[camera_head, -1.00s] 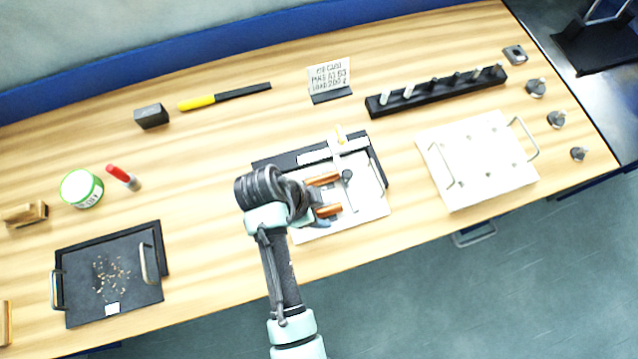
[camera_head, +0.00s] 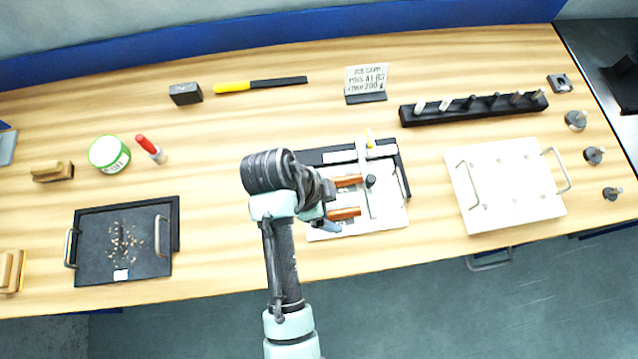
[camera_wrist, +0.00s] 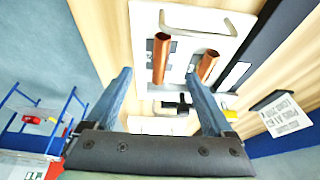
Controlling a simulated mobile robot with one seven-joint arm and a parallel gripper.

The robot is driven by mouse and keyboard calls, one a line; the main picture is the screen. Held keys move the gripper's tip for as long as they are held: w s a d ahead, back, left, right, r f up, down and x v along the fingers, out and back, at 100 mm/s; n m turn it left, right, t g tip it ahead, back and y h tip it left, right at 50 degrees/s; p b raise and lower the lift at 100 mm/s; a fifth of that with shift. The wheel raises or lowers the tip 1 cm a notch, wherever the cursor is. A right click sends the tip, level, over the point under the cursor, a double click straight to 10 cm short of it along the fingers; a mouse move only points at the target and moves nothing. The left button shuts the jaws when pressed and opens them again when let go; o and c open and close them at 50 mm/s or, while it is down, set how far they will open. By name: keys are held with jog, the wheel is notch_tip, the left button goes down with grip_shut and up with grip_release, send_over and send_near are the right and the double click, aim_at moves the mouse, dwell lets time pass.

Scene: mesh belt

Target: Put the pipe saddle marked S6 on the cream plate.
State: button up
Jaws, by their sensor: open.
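The cream plate (camera_head: 510,188) lies at the right of the bench, with a metal handle on each side and small spots on its top. I cannot read an S6 mark, so I cannot tell which part is the named pipe saddle. Several small grey parts stand right of the plate, among them a square one with a hole (camera_head: 560,82) and a round one with a stem (camera_head: 575,120). My gripper (camera_wrist: 158,74) is open and empty. It is beside a pale fixture board (camera_head: 385,207) carrying two copper tubes (camera_head: 345,181), also seen ahead of the fingers in the wrist view (camera_wrist: 207,64).
A black rack (camera_head: 475,110) with several pegs stands behind the plate. A sign (camera_head: 367,80) stands at the back. A dark tray (camera_head: 95,255), a green-rimmed tub (camera_head: 108,154), a red marker (camera_head: 148,147) and wooden blocks are at left. Bare wood separates tray and fixture.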

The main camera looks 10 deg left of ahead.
jog(key=p+v, duration=0.1)
jog(key=v, duration=0.7)
jog(key=shift+p, duration=0.3)
